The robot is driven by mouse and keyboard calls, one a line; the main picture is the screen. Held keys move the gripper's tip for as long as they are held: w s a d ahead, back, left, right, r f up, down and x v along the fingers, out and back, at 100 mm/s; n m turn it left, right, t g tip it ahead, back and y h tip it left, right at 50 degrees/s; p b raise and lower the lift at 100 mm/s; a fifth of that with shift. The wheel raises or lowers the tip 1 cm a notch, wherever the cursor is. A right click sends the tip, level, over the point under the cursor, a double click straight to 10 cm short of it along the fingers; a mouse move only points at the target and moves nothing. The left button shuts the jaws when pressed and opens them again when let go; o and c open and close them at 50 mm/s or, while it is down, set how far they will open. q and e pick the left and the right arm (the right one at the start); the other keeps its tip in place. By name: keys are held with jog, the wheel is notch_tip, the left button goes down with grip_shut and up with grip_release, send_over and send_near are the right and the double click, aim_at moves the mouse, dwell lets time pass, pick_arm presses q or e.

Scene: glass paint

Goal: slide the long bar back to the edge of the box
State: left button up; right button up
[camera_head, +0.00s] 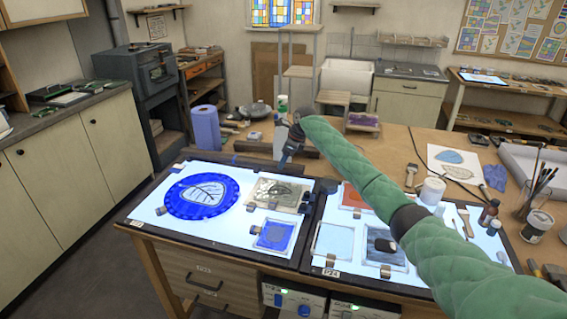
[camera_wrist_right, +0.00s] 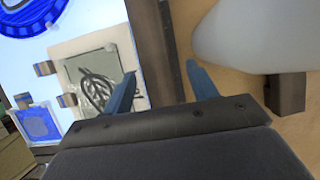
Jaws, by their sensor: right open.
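A long dark bar (camera_head: 302,153) lies on the wooden tabletop behind the left light box (camera_head: 150,222), with part of it hidden by a whitish container. In the right wrist view, a dark bar end (camera_wrist_right: 287,93) shows beyond that container, apart from the box. My right gripper (camera_head: 287,160) is at the box's back edge, pointing down. Its open fingers (camera_wrist_right: 160,85) stand on either side of a dark strip (camera_wrist_right: 158,45) along that edge. I cannot tell whether this strip is only the frame or also a bar. Nothing is held. My left gripper is out of view.
The whitish container (camera_wrist_right: 245,35) stands close to the right finger. A glass piece with a leaf pattern (camera_wrist_right: 92,80) lies on the box near the left finger. A blue roll (camera_head: 205,128) stands at the back left. Brushes and bottles crowd the table's right side.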

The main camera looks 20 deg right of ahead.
jog(key=b+v, duration=0.1)
jog(key=v, duration=0.3)
jog(key=shift+d+r+b, duration=0.2)
jog(key=shift+r+b, duration=0.05)
jog(key=shift+b, duration=0.05)
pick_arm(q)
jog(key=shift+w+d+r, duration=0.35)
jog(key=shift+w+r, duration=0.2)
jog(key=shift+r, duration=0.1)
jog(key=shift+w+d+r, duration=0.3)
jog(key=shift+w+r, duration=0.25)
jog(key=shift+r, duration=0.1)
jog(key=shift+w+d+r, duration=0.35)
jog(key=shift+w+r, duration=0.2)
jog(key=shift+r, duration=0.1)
pick_arm(e)
jog(key=shift+v, duration=0.75)
